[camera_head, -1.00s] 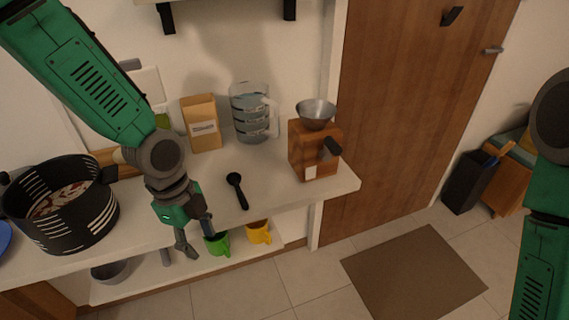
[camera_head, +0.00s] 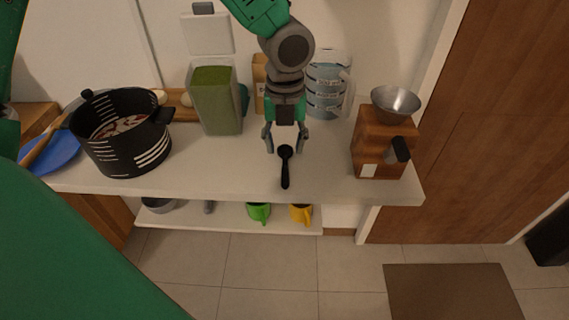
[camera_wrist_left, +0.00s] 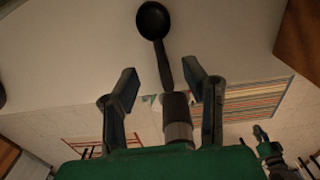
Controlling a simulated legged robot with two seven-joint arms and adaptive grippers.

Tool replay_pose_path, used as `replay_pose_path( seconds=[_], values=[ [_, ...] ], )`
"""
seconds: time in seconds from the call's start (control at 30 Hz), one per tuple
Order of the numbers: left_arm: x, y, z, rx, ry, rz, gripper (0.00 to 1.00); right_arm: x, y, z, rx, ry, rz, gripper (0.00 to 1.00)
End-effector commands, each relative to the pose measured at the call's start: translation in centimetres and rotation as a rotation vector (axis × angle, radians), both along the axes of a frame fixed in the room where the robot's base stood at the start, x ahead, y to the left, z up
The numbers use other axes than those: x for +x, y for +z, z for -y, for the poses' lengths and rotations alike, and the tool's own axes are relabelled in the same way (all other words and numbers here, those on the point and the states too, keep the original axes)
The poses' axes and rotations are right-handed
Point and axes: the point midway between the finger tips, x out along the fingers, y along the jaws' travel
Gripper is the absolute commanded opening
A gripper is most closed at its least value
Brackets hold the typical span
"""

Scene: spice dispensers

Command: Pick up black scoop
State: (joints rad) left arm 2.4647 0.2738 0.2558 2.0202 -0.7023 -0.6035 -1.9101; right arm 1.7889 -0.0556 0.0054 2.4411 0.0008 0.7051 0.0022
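The black scoop (camera_head: 285,168) lies on the white counter, its bowl toward the back and its handle toward the front edge. My left gripper (camera_head: 285,148) is over the counter at the scoop's bowl end in the head view, with its two fingers spread and nothing held. In the left wrist view, the scoop (camera_wrist_left: 153,22) shows its round bowl at the top, and its handle runs down toward the gap between the open fingers (camera_wrist_left: 160,72). I cannot tell the exact height of the fingers above the scoop.
A wooden grinder (camera_head: 377,150) with a metal funnel stands to the right. A green-filled dispenser (camera_head: 216,105) and a clear stacked container (camera_head: 326,90) stand behind. A black pot (camera_head: 125,145) is at left. The counter (camera_head: 235,175) around the scoop is clear.

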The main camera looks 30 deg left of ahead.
Motion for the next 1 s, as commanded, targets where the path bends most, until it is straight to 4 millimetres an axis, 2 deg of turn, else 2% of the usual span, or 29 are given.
replay_pose_path(
  seconds=[0.13,0.4,0.7,0.77,0.8,0.83,1.0],
  values=[
    [-0.1,-1.2,-0.1,0.0,-0.001,0.0,0.39,0.0,-0.3,0.1,-0.001,-0.002,0.001,0.0],
    [-0.1,-5.2,-0.7,-0.006,-0.001,-0.001,0.39,0.0,-1.2,0.1,-0.001,-0.001,0.001,0.0],
    [-0.1,-5.5,-0.4,-0.003,-0.001,0.001,0.39,0.0,-1.2,0.0,0.0,-0.001,0.001,0.0],
    [-0.1,-5.5,-0.3,-0.001,-0.001,0.0,0.18,0.0,-1.2,0.0,-0.001,-0.001,0.001,0.0],
    [-0.1,-5.5,-0.2,-0.001,-0.001,0.0,0.04,0.0,-1.2,0.0,-0.001,-0.001,0.001,0.0],
    [-0.1,-5.5,-0.2,-0.001,-0.001,0.0,0.0,0.0,-1.2,0.0,-0.001,-0.001,0.001,0.0],
    [-0.1,-5.5,-0.3,-0.003,-0.001,0.001,0.0,0.0,-1.2,0.1,-0.001,-0.001,0.001,0.0]
  ],
)
